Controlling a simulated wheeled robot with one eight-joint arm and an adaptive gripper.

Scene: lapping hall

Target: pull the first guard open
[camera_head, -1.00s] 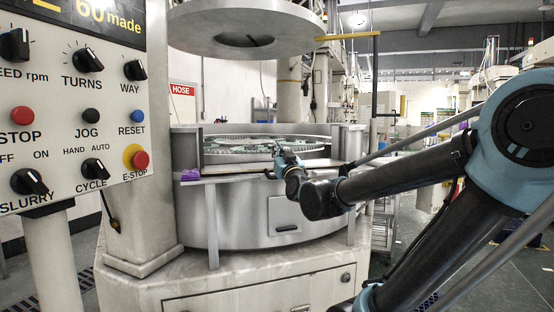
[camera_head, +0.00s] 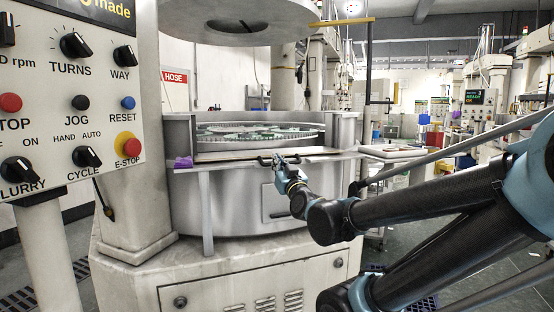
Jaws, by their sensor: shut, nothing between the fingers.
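The lapping machine's round grey tub (camera_head: 225,205) stands in front of me with its front opening facing me. The guard is hard to tell from the metal around it; a pale front ledge (camera_head: 225,161) runs across below the opening. A dark bar handle (camera_head: 264,161) sits at the middle of this ledge. My gripper (camera_head: 279,159) is at the handle, its fingers shut and empty. It overlaps the handle's right part in the picture; I cannot tell whether they touch. Green-and-white lapping plates (camera_head: 255,132) show inside the tub through the opening.
A control panel (camera_head: 70,100) with knobs and a red E-stop (camera_head: 127,146) stands close at left. A purple cloth (camera_head: 184,162) lies on the ledge's left end. A large disc (camera_head: 240,18) hangs above the tub. A grey post (camera_head: 206,215) stands before the tub.

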